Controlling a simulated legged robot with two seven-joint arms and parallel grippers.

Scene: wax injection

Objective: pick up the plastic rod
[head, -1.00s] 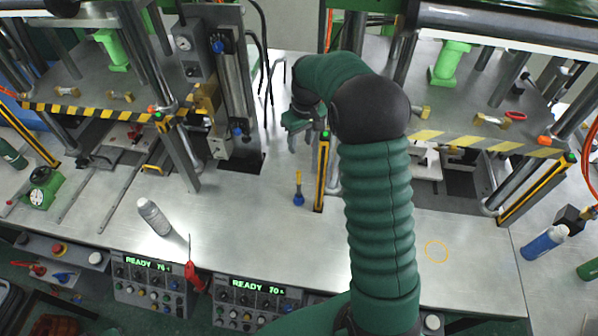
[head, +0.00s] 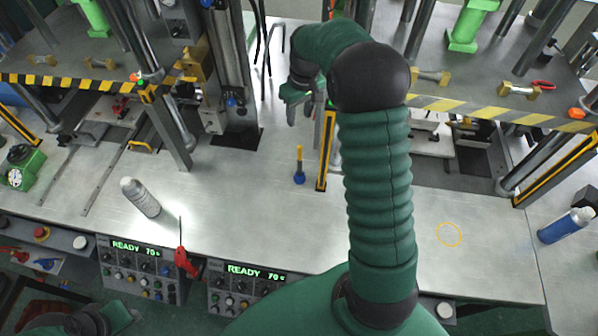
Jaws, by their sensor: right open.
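My right gripper (head: 301,110) hangs open, fingers down, over the metal bench (head: 240,205) at the upper middle, partly hidden by its own wrist. A small upright piece with a thin yellow shaft and a blue base (head: 299,168) stands on the bench just below the gripper in the picture, apart from it. I cannot tell for certain whether this is the plastic rod. Nothing shows between the right fingers. Part of my left arm shows at the bottom left, but its gripper does not.
A yellow-and-black post (head: 325,150) stands close right of the gripper. Presses with striped edges (head: 500,112) flank both sides. A grey bottle (head: 140,198), a red-handled screwdriver (head: 186,262) and control boxes (head: 245,290) line the front. The bench's middle is clear.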

